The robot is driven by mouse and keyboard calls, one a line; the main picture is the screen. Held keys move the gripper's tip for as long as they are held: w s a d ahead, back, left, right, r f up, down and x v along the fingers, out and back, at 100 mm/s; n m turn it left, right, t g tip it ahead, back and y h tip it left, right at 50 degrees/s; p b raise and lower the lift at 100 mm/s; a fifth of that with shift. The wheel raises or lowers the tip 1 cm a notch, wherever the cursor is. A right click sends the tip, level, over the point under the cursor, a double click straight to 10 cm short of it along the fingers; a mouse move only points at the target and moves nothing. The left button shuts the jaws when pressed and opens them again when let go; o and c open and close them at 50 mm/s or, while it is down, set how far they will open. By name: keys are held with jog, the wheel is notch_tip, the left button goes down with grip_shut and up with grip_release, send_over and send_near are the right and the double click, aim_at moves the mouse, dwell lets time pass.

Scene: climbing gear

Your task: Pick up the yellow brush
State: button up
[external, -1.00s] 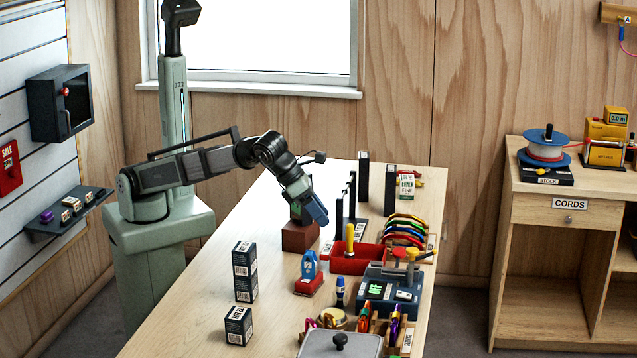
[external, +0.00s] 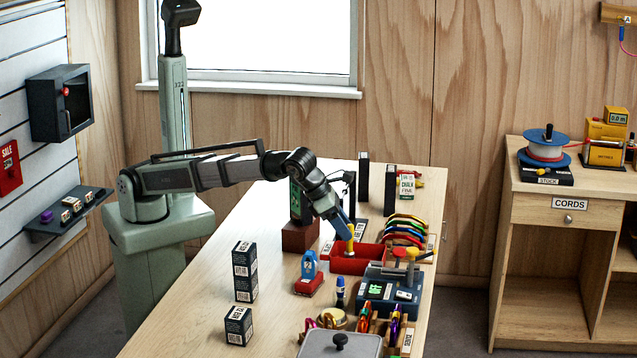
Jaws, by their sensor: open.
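The yellow brush (external: 350,246) stands upright in the red tray (external: 372,262) on the workbench. My gripper (external: 347,234) is right at the top of the brush, pointing down. Its jaws are open. The gripper covers the upper part of the brush, and I cannot tell whether the jaws touch it.
The bench's left front (external: 200,318) has free room.

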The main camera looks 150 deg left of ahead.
aim_at(350, 247)
jog(key=shift+x, duration=2.7)
jog(key=shift+s, duration=0.1)
grip_shut()
